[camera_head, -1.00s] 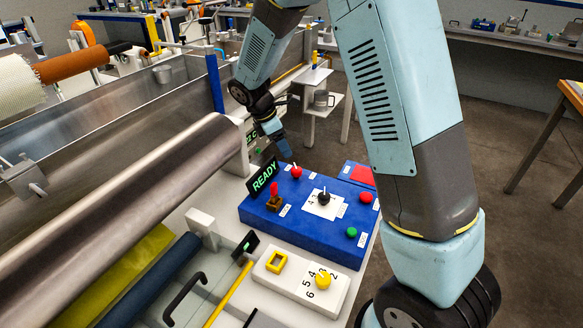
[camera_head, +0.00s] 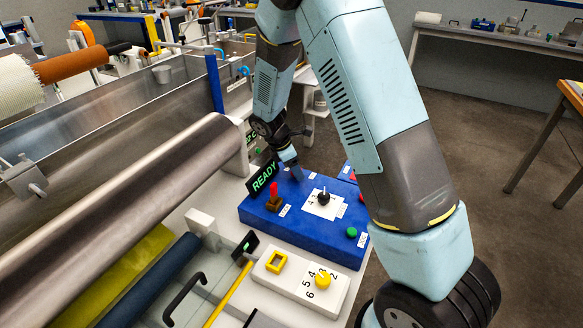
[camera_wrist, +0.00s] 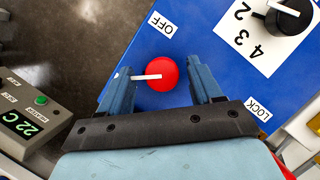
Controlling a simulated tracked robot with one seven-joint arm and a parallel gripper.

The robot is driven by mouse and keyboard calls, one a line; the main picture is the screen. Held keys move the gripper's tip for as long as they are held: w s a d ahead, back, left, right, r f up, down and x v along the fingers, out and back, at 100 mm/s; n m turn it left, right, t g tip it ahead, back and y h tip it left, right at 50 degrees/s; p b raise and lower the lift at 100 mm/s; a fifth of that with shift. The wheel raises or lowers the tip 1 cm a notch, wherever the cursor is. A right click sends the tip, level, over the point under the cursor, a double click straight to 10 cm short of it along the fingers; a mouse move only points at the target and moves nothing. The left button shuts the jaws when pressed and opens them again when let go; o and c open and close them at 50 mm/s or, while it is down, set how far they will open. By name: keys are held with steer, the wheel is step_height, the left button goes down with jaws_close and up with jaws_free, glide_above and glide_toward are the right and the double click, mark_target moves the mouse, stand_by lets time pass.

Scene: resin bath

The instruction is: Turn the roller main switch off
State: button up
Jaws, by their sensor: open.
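A red round knob (camera_wrist: 164,84) with a white pointer sits on the blue control box (camera_head: 318,237). In the wrist view its pointer points left, and an OFF label (camera_wrist: 162,24) lies beyond it. My gripper (camera_wrist: 158,68) is open, with one finger on either side of this knob. I cannot tell whether the fingers touch it. In the head view my gripper (camera_head: 293,168) is at the box's far edge and hides this knob.
The box also carries a black numbered knob (camera_head: 323,198), a red lever (camera_head: 273,189) and a green button (camera_head: 351,232). A READY display (camera_head: 263,177) stands left of my gripper. A LOCK label (camera_wrist: 258,110) is near the right finger. A temperature unit (camera_wrist: 30,118) is at left.

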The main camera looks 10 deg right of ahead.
steer(key=c, duration=1)
steer(key=shift+a+r, duration=0.1)
steer(key=shift+a, duration=0.15)
steer(key=shift+c, duration=0.2)
steer(key=shift+w+d, duration=0.1)
steer(key=shift+d, duration=0.05)
